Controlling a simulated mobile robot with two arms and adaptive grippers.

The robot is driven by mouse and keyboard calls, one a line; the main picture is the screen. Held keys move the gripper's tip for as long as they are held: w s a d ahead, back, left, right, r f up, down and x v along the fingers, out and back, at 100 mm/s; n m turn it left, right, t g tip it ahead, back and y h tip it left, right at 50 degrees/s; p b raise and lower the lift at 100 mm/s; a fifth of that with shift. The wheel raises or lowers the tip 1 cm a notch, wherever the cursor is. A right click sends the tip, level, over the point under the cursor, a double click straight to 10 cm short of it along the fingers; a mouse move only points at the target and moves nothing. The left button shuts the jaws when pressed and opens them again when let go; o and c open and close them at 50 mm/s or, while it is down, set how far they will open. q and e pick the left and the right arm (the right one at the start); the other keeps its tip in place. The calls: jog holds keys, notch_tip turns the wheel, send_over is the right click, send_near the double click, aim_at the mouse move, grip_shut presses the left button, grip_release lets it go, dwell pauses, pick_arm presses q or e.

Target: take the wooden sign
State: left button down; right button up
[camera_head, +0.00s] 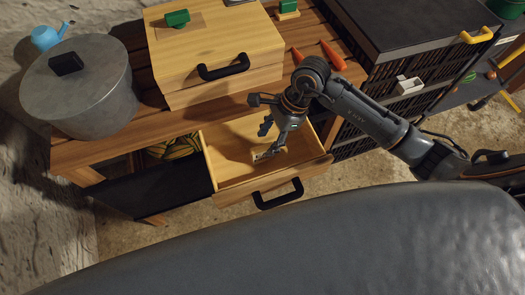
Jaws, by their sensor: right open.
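An open wooden drawer (232,185) with a black handle (277,193) sticks out from the wooden bench. My right gripper (264,143) reaches down into it from the right, its fingers open and spread. A small pale piece (263,156) shows at the lower fingertip on the drawer floor. It is too small and partly hidden to tell whether it is the wooden sign or whether the finger touches it. No other thing in view reads clearly as a wooden sign. My left gripper is out of view.
A grey lidded pot (88,95) and a wooden box (210,50) with a black handle stand on the bench. A blue watering can (47,37) is at the far left. Orange carrots (331,56) lie near my right arm. Black crates (395,100) stand at the right.

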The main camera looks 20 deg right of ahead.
aim_at(265, 148)
jog(key=x, duration=0.3)
jog(key=shift+s+a+f+p, duration=0.25)
jog(key=shift+s+a+p, duration=0.05)
jog(key=shift+s+p, duration=0.05)
jog(key=shift+a+f, duration=0.15)
jog(key=shift+f, duration=0.4)
grip_shut()
